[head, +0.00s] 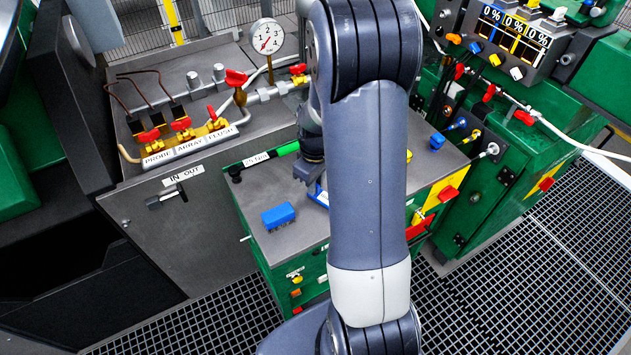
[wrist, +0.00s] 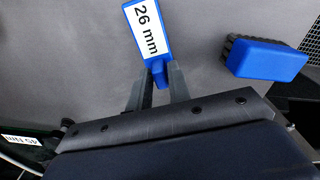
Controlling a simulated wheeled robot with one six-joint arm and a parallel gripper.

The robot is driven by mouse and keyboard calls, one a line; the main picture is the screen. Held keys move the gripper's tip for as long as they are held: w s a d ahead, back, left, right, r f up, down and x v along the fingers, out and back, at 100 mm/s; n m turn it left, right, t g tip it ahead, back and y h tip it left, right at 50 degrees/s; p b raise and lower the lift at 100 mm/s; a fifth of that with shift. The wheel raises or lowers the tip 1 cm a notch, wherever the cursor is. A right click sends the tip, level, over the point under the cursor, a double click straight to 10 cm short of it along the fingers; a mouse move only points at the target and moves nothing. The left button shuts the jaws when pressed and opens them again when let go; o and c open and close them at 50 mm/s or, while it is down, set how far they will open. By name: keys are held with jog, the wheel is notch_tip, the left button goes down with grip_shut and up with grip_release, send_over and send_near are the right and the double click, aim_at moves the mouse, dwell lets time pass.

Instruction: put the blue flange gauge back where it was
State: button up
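The blue flange gauge (wrist: 136,13) has a white label reading "26 mm". In the wrist view its narrow blue end sits between the two fingertips of my gripper (wrist: 160,72), which look closed on it from both sides. In the head view my gripper (head: 312,183) is low over the grey top of the green cabinet (head: 260,180). A small part of the gauge (head: 320,196) shows below it; my arm hides the rest. I cannot tell whether the gauge touches the surface.
A blue block with dark bristles (head: 278,215) lies on the cabinet top, left of my gripper; it also shows in the wrist view (wrist: 265,59). A pressure gauge (head: 266,36) and red-handled valves (head: 182,124) stand further back.

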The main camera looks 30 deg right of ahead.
jog(key=o, duration=0.3)
notch_tip(320, 180, up, 12)
jog(key=shift+r, duration=0.15)
dwell(0.4)
jog(key=shift+d, duration=0.1)
